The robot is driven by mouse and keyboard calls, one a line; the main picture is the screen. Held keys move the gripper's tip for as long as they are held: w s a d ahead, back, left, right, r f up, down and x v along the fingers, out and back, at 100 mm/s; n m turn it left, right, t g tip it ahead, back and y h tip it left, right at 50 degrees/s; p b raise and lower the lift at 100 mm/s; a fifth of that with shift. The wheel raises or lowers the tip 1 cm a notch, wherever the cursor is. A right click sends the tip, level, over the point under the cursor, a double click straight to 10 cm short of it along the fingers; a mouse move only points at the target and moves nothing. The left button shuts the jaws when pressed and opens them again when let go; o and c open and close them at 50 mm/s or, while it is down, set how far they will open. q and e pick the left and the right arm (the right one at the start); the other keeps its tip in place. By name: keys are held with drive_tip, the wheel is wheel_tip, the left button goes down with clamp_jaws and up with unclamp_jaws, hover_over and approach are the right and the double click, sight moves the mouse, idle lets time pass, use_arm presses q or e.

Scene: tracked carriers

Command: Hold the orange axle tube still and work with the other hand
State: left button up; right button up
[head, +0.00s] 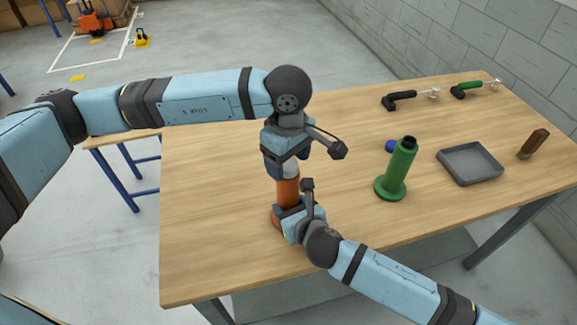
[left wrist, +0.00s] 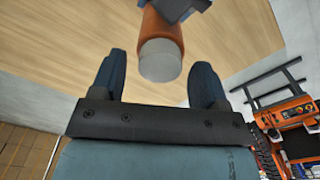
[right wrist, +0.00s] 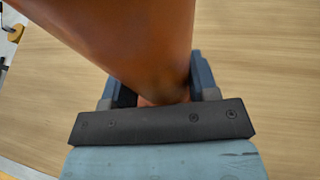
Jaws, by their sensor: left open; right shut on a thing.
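The orange axle tube (head: 288,190) stands upright near the left part of the table, with a pale grey-white cap (head: 291,171) at its top. My right gripper (head: 290,216) is shut on the tube low down, near its base; the right wrist view shows the tube (right wrist: 140,40) rising between its fingers. My left gripper (head: 289,167) is open above the tube and points down at the cap. In the left wrist view the cap (left wrist: 160,62) shows between the two spread fingers, with the tube beyond it.

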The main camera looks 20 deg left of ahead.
use_arm(q)
drive_tip(key=n, duration=0.3)
drive_tip(key=shift+n, duration=0.4)
drive_tip(key=c, duration=0.8)
drive_tip(key=m, duration=0.9)
drive_tip(key=shift+m, duration=0.4)
drive_tip(key=shift+m, duration=0.5)
drive_tip(key=m, duration=0.5)
drive_tip(key=shift+m, duration=0.4)
drive_tip(key=m, duration=0.3)
drive_tip(key=shift+d, duration=0.15)
